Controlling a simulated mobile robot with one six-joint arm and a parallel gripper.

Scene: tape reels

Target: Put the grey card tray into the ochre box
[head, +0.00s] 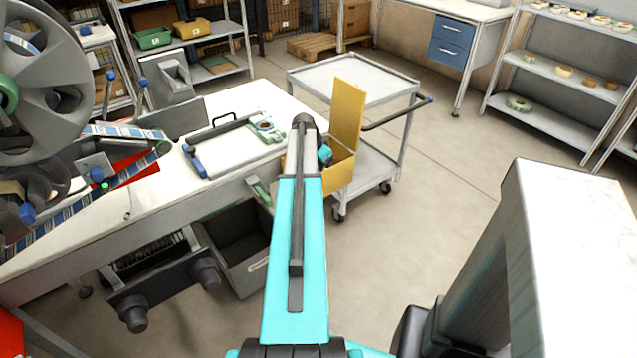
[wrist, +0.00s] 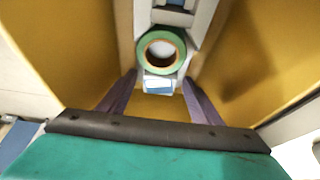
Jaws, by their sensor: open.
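The ochre box (head: 340,172) stands at the table's right end with its tall flap (head: 347,115) upright. Its ochre walls (wrist: 255,60) fill both sides of the wrist view. Between them is a light grey piece (wrist: 203,25), seemingly the grey card tray, with a green-rimmed tape reel (wrist: 176,63) and a small white-and-blue item (wrist: 158,84) at its near end. My gripper (wrist: 159,80) is open, its two dark fingers apart on either side of that near end, with no visible grip. In the head view my arm hides the gripper and most of the box's inside.
A large reel machine (head: 45,80) stands at left. A grey trolley (head: 355,78) is just behind the box. The floor (head: 430,190) to the right is clear.

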